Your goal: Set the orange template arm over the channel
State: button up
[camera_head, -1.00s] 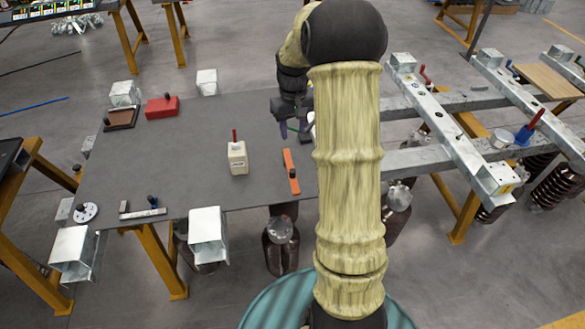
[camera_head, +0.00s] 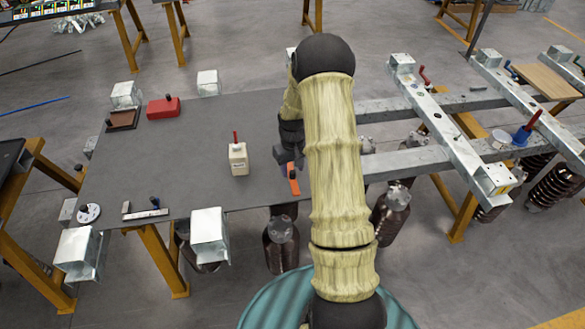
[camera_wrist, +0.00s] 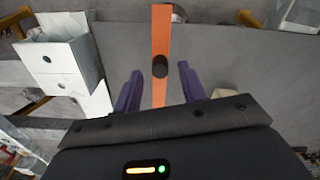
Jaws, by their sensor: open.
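The orange template arm (camera_head: 294,184) is a flat strip with a dark knob, lying near the right edge of the grey table; part of it is hidden by my arm. In the wrist view the orange arm (camera_wrist: 162,35) runs up the picture, its black knob (camera_wrist: 160,67) standing between and just beyond my fingertips. My gripper (camera_wrist: 160,82) is open, its purple fingers on either side of the strip, apart from the knob. In the head view my gripper (camera_head: 288,160) is mostly hidden behind my arm, over the strip's far end. I cannot tell which part is the channel.
The grey table (camera_head: 200,130) carries a cream block with a red pin (camera_head: 238,158), a red block (camera_head: 163,107) and a brown tray (camera_head: 123,118). Galvanized beams (camera_head: 455,130) form a frame at the right, with a blue-and-red tool (camera_head: 526,130). The table's middle left is clear.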

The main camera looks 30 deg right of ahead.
jog(key=shift+f, duration=0.75)
grip_shut()
